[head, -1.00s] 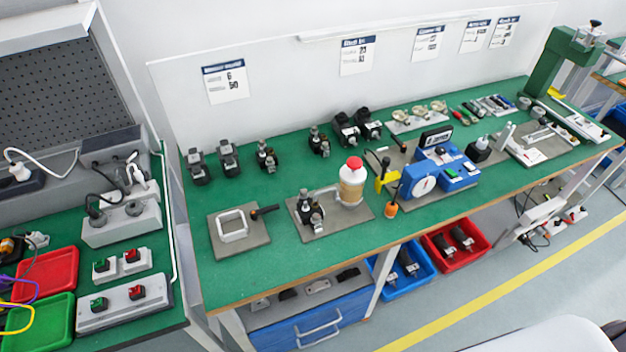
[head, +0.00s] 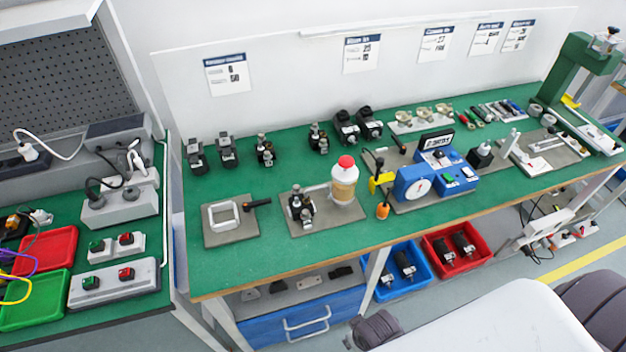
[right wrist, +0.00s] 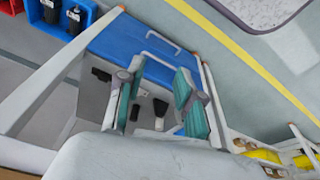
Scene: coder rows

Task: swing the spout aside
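A cream bottle (head: 344,184) with a red cap stands upright on a grey plate (head: 340,217) on the green bench. A pale spout (head: 317,188) reaches left from the bottle to above a small black and metal device (head: 301,207) on the same plate. Whether the spout touches the device is too small to tell. My right gripper (right wrist: 160,100) shows in the right wrist view, its teal-padded fingers apart with nothing between them. It is away from the bottle, over the area of the blue drawer. My left gripper is not in view.
A grey plate with a white square frame (head: 223,214) lies left of the bottle. A yellow and orange tool (head: 381,190) and a blue gauge unit (head: 437,175) stand close on its right. The green bench front (head: 290,252) is clear. A blue drawer (head: 308,322) sits below.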

